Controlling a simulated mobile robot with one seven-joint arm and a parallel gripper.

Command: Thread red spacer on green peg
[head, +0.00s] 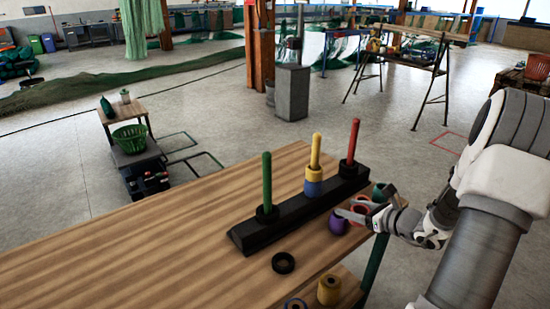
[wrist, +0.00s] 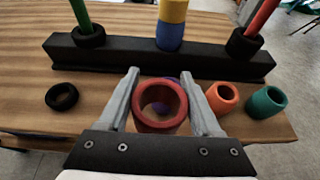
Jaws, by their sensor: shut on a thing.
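The green peg (head: 267,180) stands upright at the left end of a black base (head: 300,212), with a black spacer (head: 267,213) around its foot. It shows in part at the top left of the wrist view (wrist: 80,14). The red spacer (wrist: 136,106) sits between the fingers of my gripper (wrist: 162,76), its hole facing the wrist camera. My gripper (head: 360,208) is shut on it near the table's right edge, in front of the base and well right of the green peg. In the head view the red spacer is partly hidden by the fingers.
The yellow peg (head: 315,150) bears yellow and blue spacers; the red peg (head: 354,140) has a black spacer at its foot. A purple spacer (head: 337,223), an orange one (wrist: 222,97), a teal one (wrist: 267,102) and a black ring (head: 283,263) surround the base's front. The table's left is clear.

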